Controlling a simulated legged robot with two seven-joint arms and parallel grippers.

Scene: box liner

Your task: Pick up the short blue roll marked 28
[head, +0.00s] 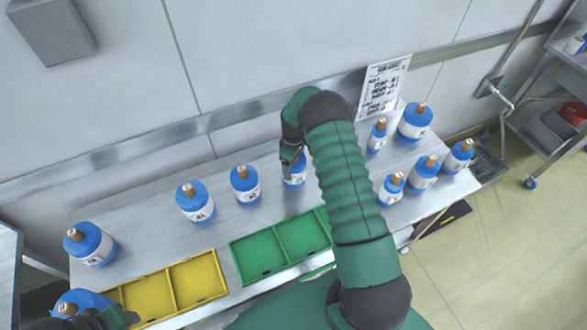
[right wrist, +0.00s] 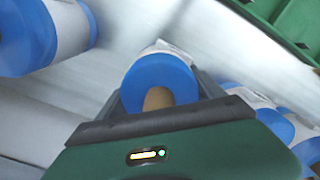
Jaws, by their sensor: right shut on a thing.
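A blue roll with a white label (head: 296,182) stands on the metal table behind the green tray. My right gripper (head: 291,160) is on its top and is shut on it. In the right wrist view the roll (right wrist: 160,72) sits between the two fingers, with its brown core facing the camera. Its label number is too small and partly hidden, so I cannot read whether it is 28. My left gripper (head: 112,318) is at the lower left corner, beside another blue roll (head: 82,300). Its fingers are too dark and cut off to judge.
A green two-part tray (head: 281,247) and a yellow tray (head: 172,289) lie empty along the front edge. Other blue rolls stand to the left (head: 195,202) and (head: 245,185), with several more at the right (head: 415,122). A printed sheet (head: 384,88) stands at the back.

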